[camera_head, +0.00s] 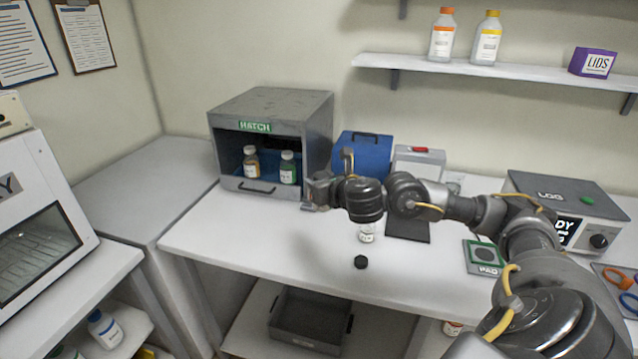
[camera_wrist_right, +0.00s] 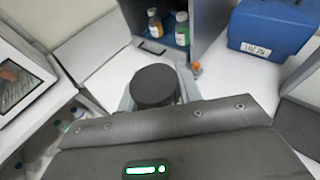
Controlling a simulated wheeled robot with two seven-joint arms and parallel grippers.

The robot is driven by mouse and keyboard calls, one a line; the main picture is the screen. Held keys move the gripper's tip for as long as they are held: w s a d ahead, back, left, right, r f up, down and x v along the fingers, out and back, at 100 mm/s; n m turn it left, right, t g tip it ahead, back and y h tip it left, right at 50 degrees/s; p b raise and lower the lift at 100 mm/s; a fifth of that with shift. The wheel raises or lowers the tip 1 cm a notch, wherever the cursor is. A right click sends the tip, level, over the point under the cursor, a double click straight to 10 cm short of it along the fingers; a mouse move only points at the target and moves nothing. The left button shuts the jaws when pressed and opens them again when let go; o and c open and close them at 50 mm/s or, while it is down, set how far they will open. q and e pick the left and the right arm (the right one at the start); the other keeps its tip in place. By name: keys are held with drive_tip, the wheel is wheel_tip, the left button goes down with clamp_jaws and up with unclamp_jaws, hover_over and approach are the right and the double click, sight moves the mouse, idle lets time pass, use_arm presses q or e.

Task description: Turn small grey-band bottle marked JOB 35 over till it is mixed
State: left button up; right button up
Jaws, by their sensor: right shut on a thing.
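My right gripper (camera_head: 318,191) is above the white bench, in front of the hatch, and is shut. In the right wrist view, a round black cap (camera_wrist_right: 155,86) shows between the fingers of my right gripper (camera_wrist_right: 158,92). It appears to top the small bottle I hold; the body, grey band and JOB 35 marking are hidden. Another small clear bottle (camera_head: 366,233) with a white label stands on the bench below my wrist; its top is hidden by my arm. A loose black cap (camera_head: 361,262) lies in front of it. My left gripper is not in view.
The grey hatch (camera_head: 266,103) holds brown (camera_head: 251,162) and green (camera_head: 288,168) bottles. A blue case (camera_head: 362,157) stands at the back. A dark mat (camera_head: 408,231), a green-edged pad (camera_head: 484,255) and a grey machine (camera_head: 565,208) are right. The bench's left front is clear.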

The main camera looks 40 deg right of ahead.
sight(319, 172)
wheel_tip(319, 172, up, 5)
drive_tip(key=p, duration=0.3)
drive_tip(key=shift+f, duration=0.1)
